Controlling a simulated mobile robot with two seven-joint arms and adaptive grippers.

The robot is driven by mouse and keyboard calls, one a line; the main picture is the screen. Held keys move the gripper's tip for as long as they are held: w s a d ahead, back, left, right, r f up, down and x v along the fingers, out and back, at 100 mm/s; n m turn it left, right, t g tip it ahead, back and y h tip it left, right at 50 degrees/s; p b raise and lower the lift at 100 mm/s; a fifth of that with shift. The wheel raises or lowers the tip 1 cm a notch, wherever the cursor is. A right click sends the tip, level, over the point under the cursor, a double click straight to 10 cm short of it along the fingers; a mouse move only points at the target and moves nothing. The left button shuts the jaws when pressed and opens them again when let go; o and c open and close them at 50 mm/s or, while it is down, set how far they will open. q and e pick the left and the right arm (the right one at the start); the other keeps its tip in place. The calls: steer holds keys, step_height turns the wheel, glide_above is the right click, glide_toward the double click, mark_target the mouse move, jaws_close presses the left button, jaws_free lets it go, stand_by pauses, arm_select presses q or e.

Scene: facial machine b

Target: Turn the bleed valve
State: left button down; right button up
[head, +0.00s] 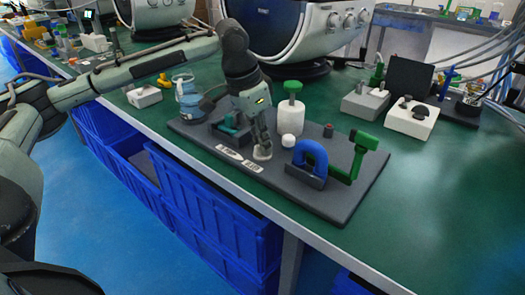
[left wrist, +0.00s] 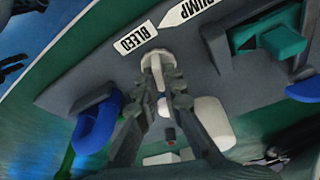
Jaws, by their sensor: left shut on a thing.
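The bleed valve (head: 262,153) is a small pale knob on the dark grey base plate (head: 345,205), beside the white BLEED label (head: 253,166). My left gripper (head: 262,144) reaches down from above and is shut on the knob, with its fingers mostly covering it. In the left wrist view, the two fingers (left wrist: 164,88) close around the pale valve (left wrist: 153,59), right next to the BLEED label (left wrist: 135,41). The exact angle of the valve is hard to tell. My right gripper is not in view.
On the plate, a white cylinder with green top (head: 291,115), a blue arch (head: 310,157) and a green handle (head: 357,155) stand right of the gripper. A teal part (head: 230,124) sits left. Blue crates (head: 205,205) lie under the green table's front edge.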

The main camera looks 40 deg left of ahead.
arm_select(q)
steer(key=m, duration=0.3)
steer(key=shift+w+r+h, duration=0.15)
steer(key=shift+r+h, duration=0.05)
steer(key=shift+h, duration=0.1)
steer(key=m+g, duration=0.1)
steer(key=m, duration=0.2)
steer(key=shift+m+h, duration=0.3)
steer(key=shift+m, duration=0.1)
steer(key=shift+a+m, duration=0.1)
steer(key=shift+m, duration=0.5)
steer(key=shift+w+r, duration=0.1)
steer(key=m+g, duration=0.1)
steer(key=m, duration=0.4)
steer(key=shift+h, duration=0.3)
steer(key=c, duration=1.7)
jaws_free()
steer(key=shift+g, duration=0.3)
